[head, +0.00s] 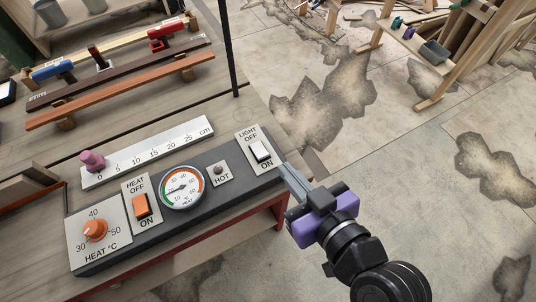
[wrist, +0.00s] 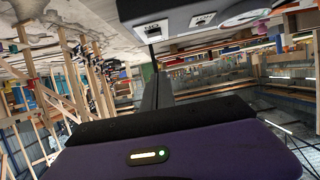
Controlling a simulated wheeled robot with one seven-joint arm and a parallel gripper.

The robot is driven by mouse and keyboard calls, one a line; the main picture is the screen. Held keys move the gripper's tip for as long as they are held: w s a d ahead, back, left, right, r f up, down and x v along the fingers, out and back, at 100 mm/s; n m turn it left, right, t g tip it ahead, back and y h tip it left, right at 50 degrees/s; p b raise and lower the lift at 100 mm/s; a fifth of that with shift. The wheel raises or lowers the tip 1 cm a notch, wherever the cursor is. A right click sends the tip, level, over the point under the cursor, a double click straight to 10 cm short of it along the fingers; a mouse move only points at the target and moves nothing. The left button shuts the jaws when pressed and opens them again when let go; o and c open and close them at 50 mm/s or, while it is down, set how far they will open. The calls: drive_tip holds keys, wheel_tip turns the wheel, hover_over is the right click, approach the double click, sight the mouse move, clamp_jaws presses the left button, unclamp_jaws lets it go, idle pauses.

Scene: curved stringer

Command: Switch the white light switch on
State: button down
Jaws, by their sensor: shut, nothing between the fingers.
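The white light switch (head: 260,151) is a rocker on a pale plate marked LIGHT, OFF above and ON below, at the right end of a dark control panel (head: 225,197). I cannot tell surely which way the rocker is tipped. My gripper (head: 284,170) is shut and empty, its fingertips at the panel's right end, just right of and below the switch. In the wrist view the shut fingers (wrist: 156,75) point toward the panel's edge, and the switch (wrist: 153,34) shows upside down just beyond them. Whether the fingertips touch the panel is unclear.
The panel also bears an orange heat switch (head: 141,205), an orange heat knob (head: 95,230), a round dial (head: 182,188) and a HOT lamp (head: 219,171). A ruler slider with a pink knob (head: 92,161) lies behind. A thin black post (head: 229,50) stands at the bench edge.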

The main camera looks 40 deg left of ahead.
drive_tip(key=p, duration=0.2)
hover_over(268, 166)
drive_tip(key=a, duration=0.1)
drive_tip(key=f, duration=0.3)
drive_tip(key=shift+w+f, duration=0.2)
drive_tip(key=shift+f, duration=0.1)
drive_tip(key=f, duration=0.2)
drive_tip(key=shift+s+d+f, duration=0.15)
drive_tip(key=shift+d+f, duration=0.2)
drive_tip(key=shift+f, duration=0.65)
drive_tip(key=f+b, duration=0.1)
drive_tip(key=b, duration=0.2)
drive_tip(key=shift+d+f, duration=0.15)
drive_tip(key=shift+f, duration=0.05)
drive_tip(key=shift+r+y, duration=0.3)
drive_tip(key=shift+r, duration=0.05)
drive_tip(key=shift+r+p, duration=0.55)
drive_tip(key=shift+r, duration=0.3)
